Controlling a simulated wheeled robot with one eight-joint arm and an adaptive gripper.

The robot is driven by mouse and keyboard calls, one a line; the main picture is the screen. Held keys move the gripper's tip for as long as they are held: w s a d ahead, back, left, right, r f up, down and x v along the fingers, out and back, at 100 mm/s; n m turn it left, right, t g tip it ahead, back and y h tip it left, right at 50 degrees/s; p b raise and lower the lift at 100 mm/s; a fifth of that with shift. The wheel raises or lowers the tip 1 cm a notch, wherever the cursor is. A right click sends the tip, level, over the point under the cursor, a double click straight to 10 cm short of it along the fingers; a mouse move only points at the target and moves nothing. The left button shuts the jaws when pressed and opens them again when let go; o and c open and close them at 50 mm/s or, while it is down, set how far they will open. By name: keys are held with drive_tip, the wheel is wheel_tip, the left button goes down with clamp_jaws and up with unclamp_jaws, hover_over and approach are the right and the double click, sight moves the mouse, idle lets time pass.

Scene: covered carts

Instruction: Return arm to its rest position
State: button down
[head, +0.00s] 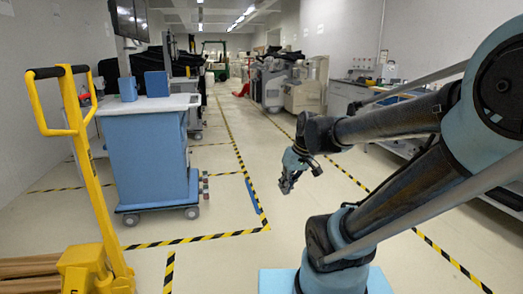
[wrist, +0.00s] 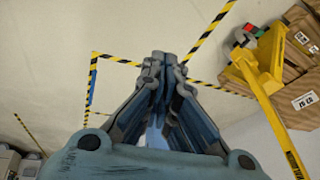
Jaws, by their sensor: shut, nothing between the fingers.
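My gripper (head: 287,186) hangs at the end of my folded arm, near the middle of the head view, over open floor. In the wrist view my gripper (wrist: 158,62) points away from the camera with its two fingers together and nothing between them. My arm reaches in from the right side of the head view and bends back at the wrist.
A blue cart (head: 147,160) with a white top stands at left, carrying two blue boxes. A yellow pallet jack (head: 95,200) is nearer at far left; it also shows in the wrist view (wrist: 262,68) beside cardboard boxes (wrist: 303,40). Taped floor (head: 225,262) lies clear between.

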drive_tip(key=s+d+f+m+h, duration=0.3)
drive_tip(key=s+d+f+m, duration=0.1)
drive_tip(key=s+d, duration=0.5)
drive_tip(key=shift+s+d+f+m+g, duration=0.15)
drive_tip(key=shift+d+f+m+g, duration=0.2)
drive_tip(key=shift+d+f, duration=0.5)
